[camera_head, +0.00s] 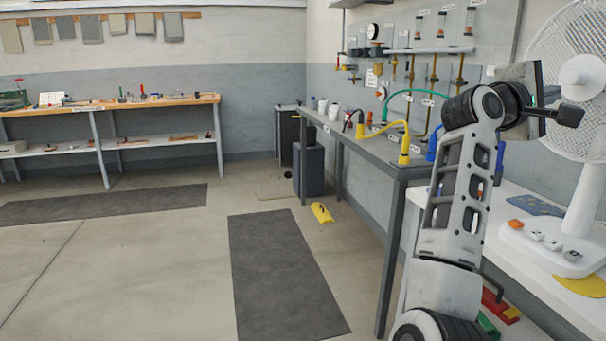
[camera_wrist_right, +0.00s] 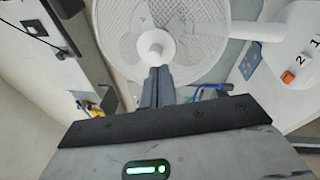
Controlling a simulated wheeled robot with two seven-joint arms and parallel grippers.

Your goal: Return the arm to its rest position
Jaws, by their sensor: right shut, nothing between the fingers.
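My right arm stands raised at the right of the head view, bent at the elbow. Its gripper (camera_head: 568,115) is held up at the top of the arm, in front of the white fan (camera_head: 575,195). In the right wrist view the two fingers (camera_wrist_right: 157,74) are together, with nothing between them. They overlap the fan's grille (camera_wrist_right: 190,25) in that picture; whether they touch it I cannot tell. My left gripper is not in view.
A grey bench (camera_head: 360,145) with yellow and green hoses runs along the right wall. The fan's base (camera_head: 545,245) has an orange button and numbered white ones. A wooden-topped bench (camera_head: 165,101) stands at the back left. The floor between dark mats (camera_head: 280,270) is open.

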